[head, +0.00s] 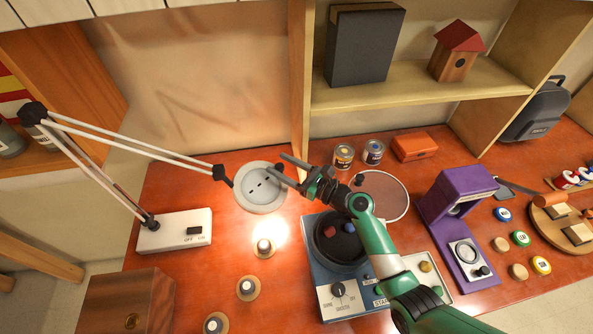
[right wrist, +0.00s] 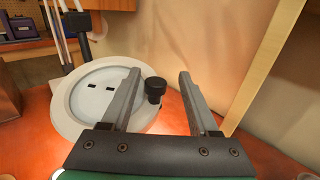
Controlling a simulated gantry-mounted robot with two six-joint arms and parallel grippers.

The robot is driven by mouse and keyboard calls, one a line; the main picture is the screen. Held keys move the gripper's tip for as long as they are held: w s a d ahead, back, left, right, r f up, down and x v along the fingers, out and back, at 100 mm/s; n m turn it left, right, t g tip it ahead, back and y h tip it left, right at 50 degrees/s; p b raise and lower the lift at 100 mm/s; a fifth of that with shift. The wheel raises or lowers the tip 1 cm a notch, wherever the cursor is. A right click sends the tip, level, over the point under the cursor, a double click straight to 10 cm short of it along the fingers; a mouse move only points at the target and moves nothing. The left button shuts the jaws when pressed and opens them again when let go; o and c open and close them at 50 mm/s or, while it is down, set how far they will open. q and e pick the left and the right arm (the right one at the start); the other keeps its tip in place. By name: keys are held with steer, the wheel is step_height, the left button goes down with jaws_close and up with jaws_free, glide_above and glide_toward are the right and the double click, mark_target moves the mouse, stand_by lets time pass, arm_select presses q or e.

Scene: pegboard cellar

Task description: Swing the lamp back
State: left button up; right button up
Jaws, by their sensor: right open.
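The desk lamp has a white round head (head: 262,190) at the end of thin white jointed arms (head: 130,147). Its white base (head: 174,231) with a black switch stands on the table at the left. The lamp is lit and throws a bright patch on the table below the head. In the right wrist view, a black knob (right wrist: 155,90) sticks out from the lamp head's rim (right wrist: 70,130). My right gripper (head: 278,164) is open at the right side of the lamp head. In the right wrist view its fingers (right wrist: 159,74) stand either side of the knob, apparently not gripping it.
A blue machine (head: 345,296) with a dial stands below my right arm. A round framed disc (head: 398,188), two small cans (head: 343,158) and an orange box (head: 413,147) lie behind it. A purple device (head: 458,195) stands to the right. A wooden box (head: 125,305) is front left.

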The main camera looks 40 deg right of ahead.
steer(key=p+v, duration=0.1)
steer(key=v, duration=0.9)
steer(key=shift+s+p, duration=0.25)
steer(key=shift+p, duration=0.15)
steer(key=shift+d, duration=0.1)
